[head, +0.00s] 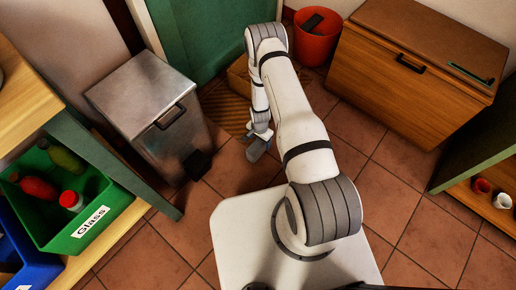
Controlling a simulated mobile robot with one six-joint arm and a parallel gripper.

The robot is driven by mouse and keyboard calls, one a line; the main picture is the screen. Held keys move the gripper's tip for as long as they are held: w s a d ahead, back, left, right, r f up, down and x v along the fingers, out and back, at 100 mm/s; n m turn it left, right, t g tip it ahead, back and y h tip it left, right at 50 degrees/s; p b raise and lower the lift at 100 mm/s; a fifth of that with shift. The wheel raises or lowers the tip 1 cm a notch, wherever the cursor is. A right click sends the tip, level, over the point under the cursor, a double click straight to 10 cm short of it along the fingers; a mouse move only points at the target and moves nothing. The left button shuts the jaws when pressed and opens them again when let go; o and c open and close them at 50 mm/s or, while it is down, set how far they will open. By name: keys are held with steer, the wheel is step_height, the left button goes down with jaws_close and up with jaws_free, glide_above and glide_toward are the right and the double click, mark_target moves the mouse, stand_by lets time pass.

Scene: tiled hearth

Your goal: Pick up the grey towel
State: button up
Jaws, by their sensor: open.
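I cannot make out a grey towel in the head view. My gripper (260,143) hangs at the end of my white and grey arm, above the tiled floor in front of the green door. It is open, and I see nothing held in it. My arm hides part of the floor and of the brown box behind it.
A metal pedal bin (150,110) stands left of my gripper. Further left is a green glass crate (100,215) with bottles. A woven mat (228,110) lies behind my gripper. A red bucket (316,45) and wooden chest (405,85) stand back right. Floor tiles (400,205) are clear at right.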

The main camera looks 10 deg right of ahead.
mark_target(259, 142)
step_height(259, 142, down, 3)
steer(key=shift+f+b, duration=0.2)
steer(key=shift+b, duration=0.25)
steer(key=shift+r, duration=0.1)
steer(key=c, duration=1.1)
